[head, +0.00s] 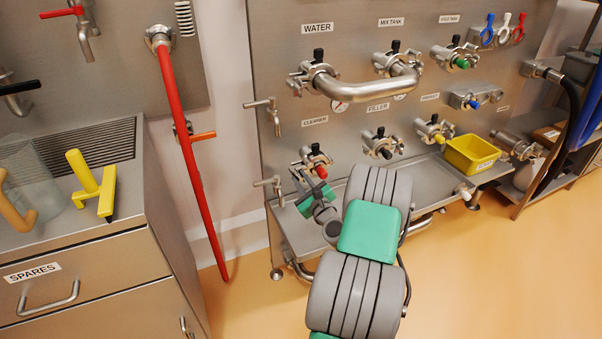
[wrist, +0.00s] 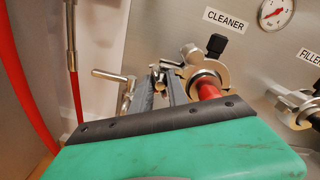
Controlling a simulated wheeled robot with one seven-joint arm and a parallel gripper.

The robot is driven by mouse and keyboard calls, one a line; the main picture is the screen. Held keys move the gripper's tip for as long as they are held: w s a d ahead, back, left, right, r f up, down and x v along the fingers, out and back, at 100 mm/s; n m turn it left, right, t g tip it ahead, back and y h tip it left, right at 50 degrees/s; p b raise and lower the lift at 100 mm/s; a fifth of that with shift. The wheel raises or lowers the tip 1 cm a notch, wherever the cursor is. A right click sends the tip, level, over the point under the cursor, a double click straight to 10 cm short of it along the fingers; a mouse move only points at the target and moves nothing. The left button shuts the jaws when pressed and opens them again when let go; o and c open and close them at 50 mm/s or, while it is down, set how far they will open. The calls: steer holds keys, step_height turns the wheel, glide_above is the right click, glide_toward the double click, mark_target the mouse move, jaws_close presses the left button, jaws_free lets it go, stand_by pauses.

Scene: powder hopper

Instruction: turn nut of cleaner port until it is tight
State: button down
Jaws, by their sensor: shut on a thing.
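The cleaner port (head: 316,157) is on the steel panel under the "CLEANER" label, with a clamp, a black knob and a red plug in its mouth. It also shows in the wrist view (wrist: 205,71), with the red plug (wrist: 209,91) near my right finger. The nut (wrist: 169,66) is at the left side of the clamp, mostly hidden by the fingertips. My gripper (wrist: 162,72) is shut on this nut, its two grey fingers reaching up to it from below. In the head view my gripper (head: 300,177) is left of the red plug, and the nut cannot be made out.
The filler port (head: 382,146) is to the right, then a yellow bin (head: 470,154) on the steel shelf (head: 432,172). A small tap (head: 270,184) sticks out to the left. A red hose (head: 185,150) hangs further left, beside the spares cabinet (head: 90,265).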

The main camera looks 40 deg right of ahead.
steer(key=shift+w+r+m+p, duration=0.1)
steer(key=shift+r+m+p, duration=0.35)
steer(key=shift+m+p, duration=0.55)
steer(key=shift+f+m, duration=0.2)
steer(key=shift+m, duration=0.4)
steer(key=shift+r+m+p, duration=0.25)
steer(key=shift+m+p, duration=0.35)
steer(key=m+p, duration=0.3)
steer(key=m, duration=0.1)
steer(key=shift+m, duration=0.4)
steer(key=c, duration=1.7)
jaws_free()
steer(key=shift+f+m, duration=0.25)
steer(key=shift+m, duration=0.15)
steer(key=shift+c, duration=0.2)
steer(key=shift+o, duration=1.1)
